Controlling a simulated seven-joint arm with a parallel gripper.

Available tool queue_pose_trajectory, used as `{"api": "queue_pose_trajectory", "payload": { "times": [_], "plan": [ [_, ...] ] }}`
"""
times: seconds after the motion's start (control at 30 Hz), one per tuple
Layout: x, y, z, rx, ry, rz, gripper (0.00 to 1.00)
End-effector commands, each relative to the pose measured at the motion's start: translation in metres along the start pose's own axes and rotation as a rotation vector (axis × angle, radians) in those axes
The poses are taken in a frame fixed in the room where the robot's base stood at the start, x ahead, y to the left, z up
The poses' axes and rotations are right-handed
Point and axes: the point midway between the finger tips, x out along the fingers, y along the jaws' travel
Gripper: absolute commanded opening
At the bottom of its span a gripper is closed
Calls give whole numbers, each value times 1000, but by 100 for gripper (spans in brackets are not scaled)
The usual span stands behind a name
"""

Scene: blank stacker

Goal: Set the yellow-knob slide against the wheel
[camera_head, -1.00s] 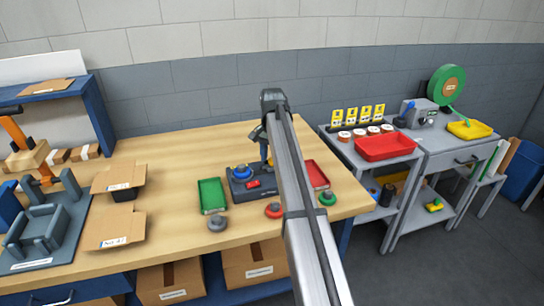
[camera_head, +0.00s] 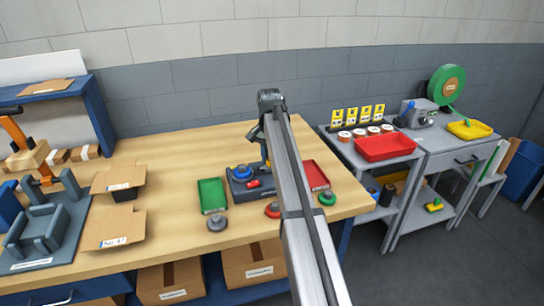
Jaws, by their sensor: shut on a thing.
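A dark device (camera_head: 238,189) stands on the wooden bench, with a round blue wheel-like part (camera_head: 242,173) on top and a small red part (camera_head: 252,184) in front of it. My gripper (camera_head: 264,157) points down at the back right of this device, partly hidden by my own arm. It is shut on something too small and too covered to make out. I cannot make out a yellow knob or its slide on the device, nor whether the slide touches the wheel.
A green tray (camera_head: 211,195) lies left of the device and a red tray (camera_head: 316,174) right of it. Grey (camera_head: 217,223), red (camera_head: 272,210) and green (camera_head: 327,199) round knobbed pieces stand in front. Open cardboard boxes and a grey fixture (camera_head: 45,232) fill the bench's left.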

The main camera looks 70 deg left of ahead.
Motion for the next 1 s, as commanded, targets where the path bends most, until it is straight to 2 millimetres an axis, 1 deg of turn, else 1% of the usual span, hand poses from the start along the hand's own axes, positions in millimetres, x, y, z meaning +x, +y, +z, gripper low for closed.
{"api": "queue_pose_trajectory", "payload": {
  "times": [0.03, 0.13, 0.2, 0.4, 0.43, 0.6, 0.7, 1.0],
  "plan": [
    [0, -6, 7, -3, -1, 0, 0],
    [0, -16, 17, -3, -1, 0, 0],
    [0, -19, 20, -1, -1, 0, 0],
    [0, -20, 21, -2, -3, -2, 0],
    [0, -20, 21, -2, -3, -2, 28],
    [0, -20, 21, -2, -3, -2, 44],
    [0, -20, 20, -2, -2, -1, 53],
    [-3, -19, 19, -1, -1, -1, 53]
  ]
}}
